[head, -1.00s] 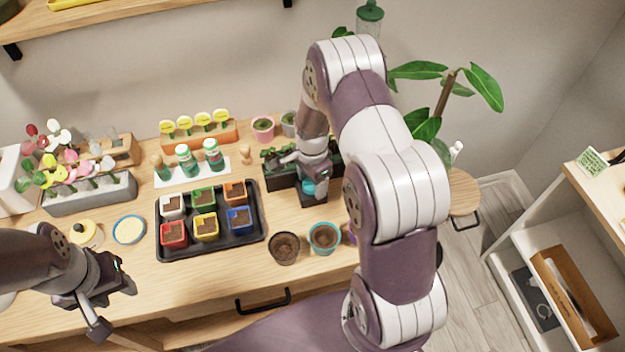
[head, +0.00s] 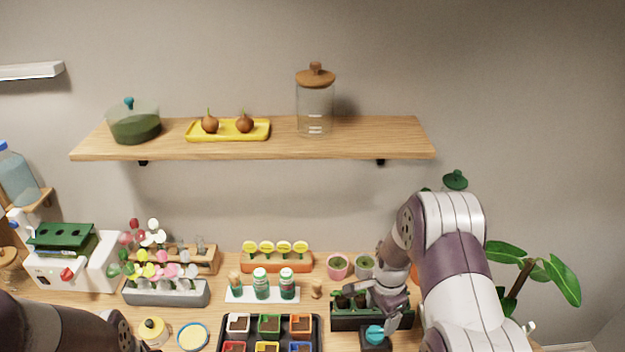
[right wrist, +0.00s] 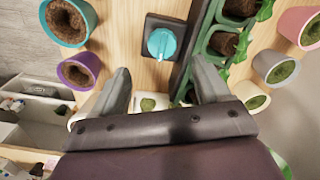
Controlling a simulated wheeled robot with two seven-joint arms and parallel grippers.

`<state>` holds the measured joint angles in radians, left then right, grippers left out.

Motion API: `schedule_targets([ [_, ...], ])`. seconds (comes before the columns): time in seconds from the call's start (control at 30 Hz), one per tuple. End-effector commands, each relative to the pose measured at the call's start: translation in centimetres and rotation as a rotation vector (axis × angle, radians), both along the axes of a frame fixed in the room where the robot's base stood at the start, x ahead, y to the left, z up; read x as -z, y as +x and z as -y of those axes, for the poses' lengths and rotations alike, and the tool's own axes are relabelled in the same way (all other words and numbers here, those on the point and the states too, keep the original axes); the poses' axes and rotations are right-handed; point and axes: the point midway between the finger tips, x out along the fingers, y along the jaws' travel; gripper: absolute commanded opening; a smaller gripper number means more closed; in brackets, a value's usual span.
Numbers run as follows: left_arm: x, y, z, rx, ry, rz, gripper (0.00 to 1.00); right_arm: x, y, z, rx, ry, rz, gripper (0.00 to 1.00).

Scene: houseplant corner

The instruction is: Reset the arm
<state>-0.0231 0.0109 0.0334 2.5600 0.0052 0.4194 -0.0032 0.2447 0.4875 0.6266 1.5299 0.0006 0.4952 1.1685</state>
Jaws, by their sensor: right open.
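My right gripper (head: 388,297) is over the right part of the table, beside the dark green planter (head: 345,322) with seedlings. In the right wrist view its two fingers (right wrist: 165,90) are spread apart with nothing held between them. A teal knob on a dark square base (head: 376,334) is just below it in the head view; the teal knob also shows in the right wrist view (right wrist: 161,44). My left arm shows at the lower left of the head view, but its gripper is out of frame.
A black tray (head: 229,328) of coloured pots sits at the front centre. Bottles stand on a white strip (head: 236,296). A wooden shelf (head: 285,141) with a glass jar (head: 315,105) hangs above. A leafy plant (head: 560,282) is to the right of my right arm.

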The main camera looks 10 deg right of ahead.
Motion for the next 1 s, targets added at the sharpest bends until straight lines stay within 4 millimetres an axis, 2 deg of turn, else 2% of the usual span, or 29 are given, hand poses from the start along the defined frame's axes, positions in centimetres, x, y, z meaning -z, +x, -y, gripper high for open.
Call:
schedule_targets([
  [0.07,0.0,0.0,0.0,0.0,0.0,0.0,0.43,0.0,0.0,0.0,-0.045,0.0,0.0,0.76],
  [0.13,0.0,0.0,0.0,0.0,0.0,0.0,0.43,0.2,-0.4,-0.1,-0.166,0.002,-0.006,0.76],
  [0.17,0.0,0.0,0.0,0.0,0.0,0.0,0.43,0.5,-1.4,-0.4,-0.242,0.009,-0.027,0.76],
  [0.23,0.2,0.0,0.0,0.0,0.0,0.0,0.43,-0.2,-3.9,-1.2,-0.468,0.029,-0.056,0.76],
  [0.4,2.6,0.0,0.0,0.0,0.0,0.0,0.43,-4.6,-9.7,-5.3,-1.067,0.028,-0.034,0.76],
  [0.5,4.1,0.0,0.0,0.0,0.0,0.0,0.43,-6.6,-13.0,-7.5,-1.307,0.0,0.001,0.76],
  [0.6,5.2,0.0,0.0,0.0,0.0,0.0,0.43,-7.9,-15.0,-9.1,-1.398,-0.044,0.052,0.76],
  [0.63,5.5,0.0,0.0,0.0,0.0,0.0,0.43,-8.3,-15.1,-9.5,-1.413,-0.059,0.07,0.76],
  [0.7,5.6,0.0,0.0,0.0,0.0,0.0,0.43,-9.0,-14.5,-10.0,-1.433,-0.086,0.104,0.76],
  [1.0,5.3,0.0,0.0,0.0,0.0,0.0,0.43,-9.2,-14.5,-10.1,-1.436,-0.083,0.1,0.76],
])
